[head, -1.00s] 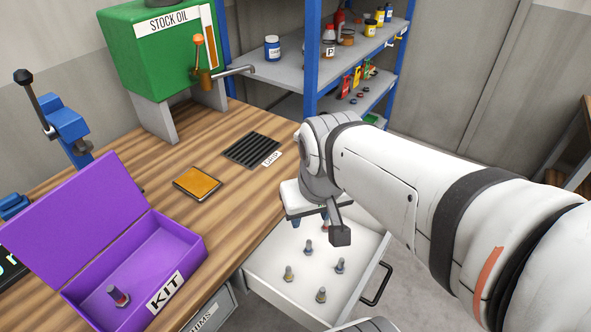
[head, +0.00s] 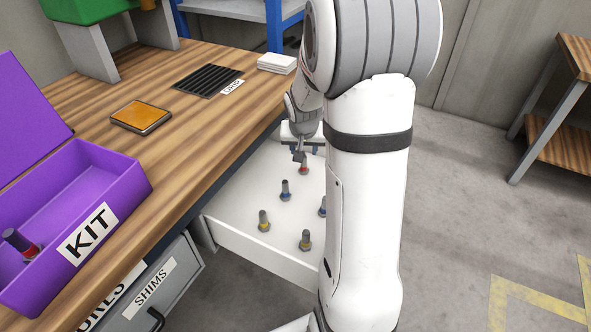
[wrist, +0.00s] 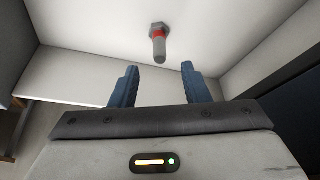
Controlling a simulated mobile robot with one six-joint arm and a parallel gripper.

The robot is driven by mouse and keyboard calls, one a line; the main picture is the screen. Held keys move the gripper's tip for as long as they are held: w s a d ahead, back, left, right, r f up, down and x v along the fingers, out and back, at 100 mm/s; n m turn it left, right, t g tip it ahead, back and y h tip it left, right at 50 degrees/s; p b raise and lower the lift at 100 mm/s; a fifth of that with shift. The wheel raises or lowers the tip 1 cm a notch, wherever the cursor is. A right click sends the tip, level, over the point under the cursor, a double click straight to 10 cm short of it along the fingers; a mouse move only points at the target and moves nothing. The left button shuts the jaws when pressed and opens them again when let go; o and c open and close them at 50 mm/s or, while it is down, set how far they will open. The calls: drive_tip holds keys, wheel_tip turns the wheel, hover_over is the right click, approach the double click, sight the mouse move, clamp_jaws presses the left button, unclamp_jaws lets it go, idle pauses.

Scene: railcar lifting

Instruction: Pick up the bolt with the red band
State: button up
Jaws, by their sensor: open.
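A grey bolt with a red band (head: 304,168) stands in the open white drawer, towards its back. The wrist view shows the same red-banded bolt (wrist: 158,41) ahead of the fingers and roughly centred between them. My gripper (wrist: 160,78) is open, with nothing between its blue fingers. In the head view it hangs over the back of the drawer, close to this bolt and partly hidden by my arm. A second red-banded bolt (head: 25,244) is inside the purple KIT box (head: 125,190) on the bench.
Other bolts stand in the drawer (head: 235,205): blue-banded ones (head: 285,189) and yellow-banded ones (head: 263,221). The drawer walls surround them. The wooden bench edge (head: 225,160) runs along the left. An orange pad (head: 141,116) and a black ribbed tray (head: 208,80) lie on the bench.

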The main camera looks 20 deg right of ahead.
sight(304, 164)
drive_tip(key=x, duration=0.3)
drive_tip(key=b+x, duration=0.1)
drive_tip(key=x, duration=0.5)
drive_tip(key=shift+w+d+b, duration=0.15)
drive_tip(key=shift+w+b, duration=0.15)
drive_tip(key=shift+b, duration=0.05)
drive_tip(key=shift+c, duration=0.2)
clamp_jaws()
